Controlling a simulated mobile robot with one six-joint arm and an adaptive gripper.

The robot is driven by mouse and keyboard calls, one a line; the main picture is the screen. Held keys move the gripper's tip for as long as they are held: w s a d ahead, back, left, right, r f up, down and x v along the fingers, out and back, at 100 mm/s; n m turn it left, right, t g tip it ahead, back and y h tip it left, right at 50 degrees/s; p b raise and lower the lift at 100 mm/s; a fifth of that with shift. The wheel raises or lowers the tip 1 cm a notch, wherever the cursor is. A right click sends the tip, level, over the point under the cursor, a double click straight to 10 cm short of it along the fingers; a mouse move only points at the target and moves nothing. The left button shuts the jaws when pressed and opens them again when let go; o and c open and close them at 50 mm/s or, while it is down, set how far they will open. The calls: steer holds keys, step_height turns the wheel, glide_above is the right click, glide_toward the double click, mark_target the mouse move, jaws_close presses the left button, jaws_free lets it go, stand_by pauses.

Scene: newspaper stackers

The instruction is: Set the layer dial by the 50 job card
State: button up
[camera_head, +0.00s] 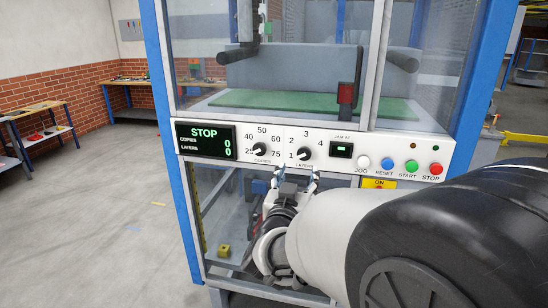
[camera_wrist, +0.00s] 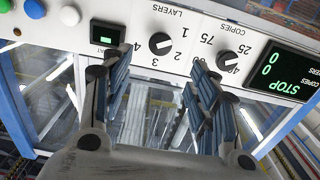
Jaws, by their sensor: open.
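The layer dial (camera_head: 305,153) is a black knob on the white control panel, with marks 1 to 4 around it. It also shows upside down in the wrist view (camera_wrist: 159,44), beyond and between my fingertips. Its white pointer is too small to read surely. The similar copies dial (camera_head: 259,150), marked 25 to 75, is on its left. My gripper (camera_head: 296,178) is open and empty just below and in front of the layer dial, apart from it; it also shows in the wrist view (camera_wrist: 162,58). I cannot make out a 50 job card.
The display (camera_head: 206,141) reads STOP, copies 0, layers 0. Glass panels surround the machine.

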mark_target(304, 155)
steer(key=x, duration=1.1)
steer(key=shift+w, duration=0.1)
steer(key=shift+c, duration=0.3)
steer(key=c, duration=1)
